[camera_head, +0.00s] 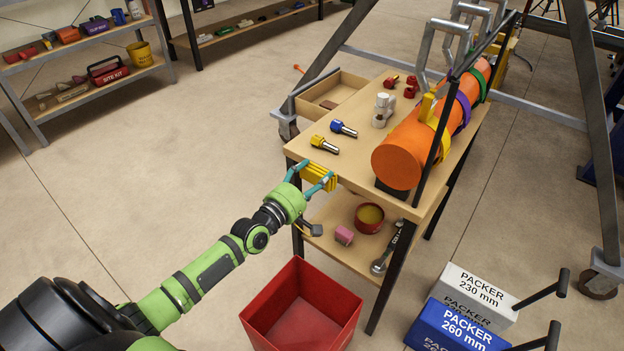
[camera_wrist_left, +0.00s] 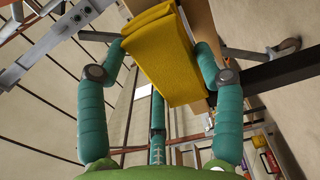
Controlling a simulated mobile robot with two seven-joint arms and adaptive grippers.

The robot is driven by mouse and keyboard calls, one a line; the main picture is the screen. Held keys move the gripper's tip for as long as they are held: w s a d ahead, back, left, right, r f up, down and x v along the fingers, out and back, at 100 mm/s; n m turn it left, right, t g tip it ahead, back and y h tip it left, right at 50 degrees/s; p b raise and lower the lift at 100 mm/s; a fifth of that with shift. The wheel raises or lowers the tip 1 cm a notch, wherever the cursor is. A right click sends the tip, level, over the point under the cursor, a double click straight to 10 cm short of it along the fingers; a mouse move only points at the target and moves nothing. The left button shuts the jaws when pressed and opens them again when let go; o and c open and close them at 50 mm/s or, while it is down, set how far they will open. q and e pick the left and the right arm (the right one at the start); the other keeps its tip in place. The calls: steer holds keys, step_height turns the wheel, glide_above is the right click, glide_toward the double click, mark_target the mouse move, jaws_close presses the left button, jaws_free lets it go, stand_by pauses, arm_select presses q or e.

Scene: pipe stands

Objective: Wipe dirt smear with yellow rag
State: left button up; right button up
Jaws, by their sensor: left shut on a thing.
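My left gripper (camera_head: 317,172) is shut on the yellow rag (camera_head: 321,179) at the front left corner of the workbench. I cannot make out a dirt smear in either view. My right gripper is not in view.
The workbench (camera_head: 355,168) bears an orange pipe (camera_head: 396,163), a blue fitting (camera_head: 343,128), a yellow fitting (camera_head: 324,144) and a white fitting (camera_head: 383,110). A red bin (camera_head: 262,322) stands below. Packer boxes (camera_head: 474,294) stand at right. Floor at left is clear.

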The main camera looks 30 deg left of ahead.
arm_select(q)
steer(key=shift+w, duration=0.4)
